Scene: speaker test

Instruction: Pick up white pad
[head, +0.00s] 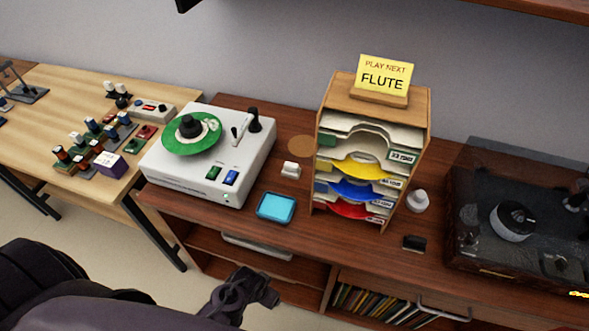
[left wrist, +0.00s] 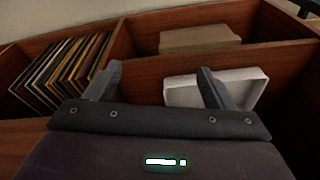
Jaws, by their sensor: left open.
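A small white block (head: 290,170), which looks like the white pad, sits on the brown cabinet top between the white record player and the sleeve rack. It is upright and nothing touches it. A white scrap (head: 211,125) also shows on the green disc (head: 178,140) of the record player; I cannot tell what it is. My left gripper (head: 254,287) is in front of the cabinet, low and well short of the white block. In the left wrist view its fingers (left wrist: 158,82) are apart with nothing between them, facing the cabinet shelves. My right gripper is not seen.
A cyan tray (head: 275,208) lies in front of the white block. The white record player (head: 212,165) stands left, the wooden sleeve rack (head: 330,133) right. A dark turntable (head: 490,240) is farther right. Shelves hold records (left wrist: 62,75) and a white bin (left wrist: 215,88).

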